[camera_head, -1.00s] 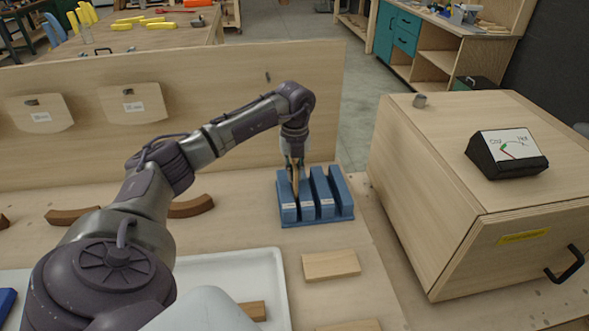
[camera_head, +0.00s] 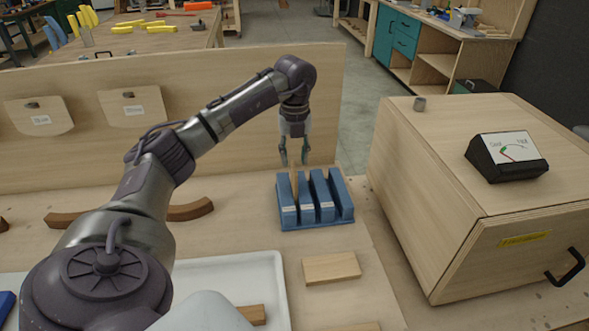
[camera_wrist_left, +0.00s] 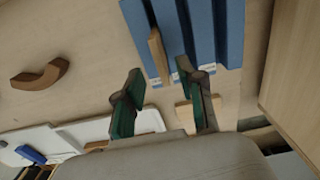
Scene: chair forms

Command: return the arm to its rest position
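My left arm reaches in from the left in the head view, and its gripper (camera_head: 293,158) hangs fingers-down above the blue slotted rack (camera_head: 318,222). The fingers are apart with nothing between them. In the left wrist view the open green-padded gripper (camera_wrist_left: 160,105) faces the rack (camera_wrist_left: 228,35). A thin wooden piece (camera_head: 295,183) stands in a left slot of the rack, just below the fingertips and apart from them. It also shows in the left wrist view (camera_wrist_left: 159,55). My right gripper is not in view.
A wooden box (camera_head: 470,230) with a black-framed gauge (camera_head: 507,155) stands right of the rack. A wooden panel (camera_head: 200,110) rises behind. A white tray (camera_head: 265,270), a flat wooden block (camera_head: 331,267) and curved wooden pieces (camera_head: 190,209) lie in front and left.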

